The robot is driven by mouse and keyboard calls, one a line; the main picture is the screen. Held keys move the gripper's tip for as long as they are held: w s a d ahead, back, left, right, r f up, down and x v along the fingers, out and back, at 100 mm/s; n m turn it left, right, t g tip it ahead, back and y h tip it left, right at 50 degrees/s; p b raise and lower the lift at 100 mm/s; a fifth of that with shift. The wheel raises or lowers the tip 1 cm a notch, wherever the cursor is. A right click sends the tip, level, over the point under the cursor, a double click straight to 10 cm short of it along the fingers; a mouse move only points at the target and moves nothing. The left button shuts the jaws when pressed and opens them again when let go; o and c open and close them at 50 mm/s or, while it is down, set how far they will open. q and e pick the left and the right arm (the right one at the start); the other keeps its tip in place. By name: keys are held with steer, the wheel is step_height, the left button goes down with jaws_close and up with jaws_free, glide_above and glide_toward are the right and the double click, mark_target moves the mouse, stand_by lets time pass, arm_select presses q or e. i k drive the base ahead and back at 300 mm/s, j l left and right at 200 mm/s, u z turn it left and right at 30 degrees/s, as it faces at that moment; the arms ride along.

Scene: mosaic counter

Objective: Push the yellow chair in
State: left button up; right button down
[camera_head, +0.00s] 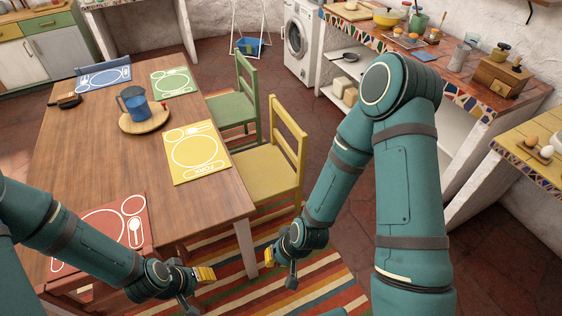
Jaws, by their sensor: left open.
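The yellow chair (268,172) stands upright at the right side of the wooden table (110,165), beside the yellow place mat (197,152). Its seat front is at the table edge and its backrest faces right. My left gripper (199,288) is open and empty, low at the table's near right corner, apart from the chair. My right gripper (280,270) looks open and empty. It is in front of the chair on the near side, over the striped rug (310,285), and does not appear to touch it.
A green chair (236,103) stands beyond the yellow one on the same side. A table leg (245,247) stands between my grippers. The counter (455,65) and washing machine (301,40) are at the right and back. Bare floor lies behind the chairs.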

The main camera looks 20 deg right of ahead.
mark_target(266, 173)
steer(key=i+l+u, duration=0.2)
steer(key=l+u, duration=0.25)
steer(key=l, duration=0.5)
steer(key=l+u, duration=0.45)
steer(key=l, duration=0.45)
steer(key=i+l+u, duration=0.1)
steer(key=l+u, duration=0.15)
steer(key=l, duration=0.25)
steer(key=l+u, duration=0.2)
steer(key=l, duration=0.3)
steer(key=l+u, duration=0.25)
steer(key=l, duration=0.3)
steer(key=l+u, duration=0.2)
steer(key=l, duration=0.3)
steer(key=l+u, duration=0.25)
steer(key=l, duration=0.3)
steer(key=k+l+u, duration=0.2)
steer(key=l, duration=0.25)
steer(key=k+l+u, duration=0.1)
steer(key=l+u, duration=0.15)
steer(key=l, duration=0.25)
